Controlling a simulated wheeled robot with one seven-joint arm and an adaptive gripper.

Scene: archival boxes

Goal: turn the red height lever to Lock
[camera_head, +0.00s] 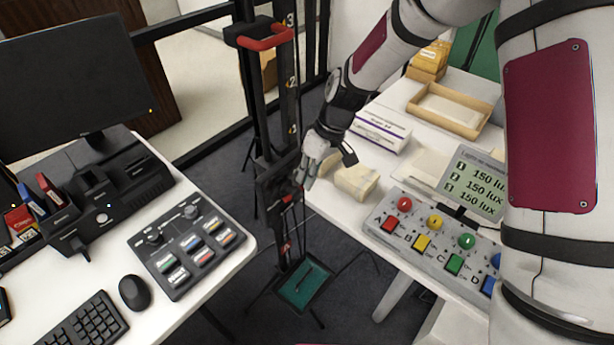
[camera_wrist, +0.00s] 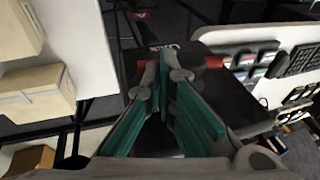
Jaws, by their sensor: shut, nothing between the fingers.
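The red height lever (camera_head: 288,198) is on the dark block of the black column, mostly hidden by my gripper in the head view. In the wrist view red parts (camera_wrist: 213,62) show on both sides of my fingertips, beside a black plate with small white lettering, too partly covered to read surely. My gripper (camera_head: 301,183) points down beside the block. Its teal-padded fingers (camera_wrist: 165,68) are shut with nothing between them, right in front of the red part. I cannot tell whether they touch it.
A red handle (camera_head: 265,38) crosses the column higher up. The left table holds a button panel (camera_head: 187,246) and monitor (camera_head: 70,75). The right table holds boxes (camera_head: 380,130) and a lamp console (camera_head: 430,235) close to my arm.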

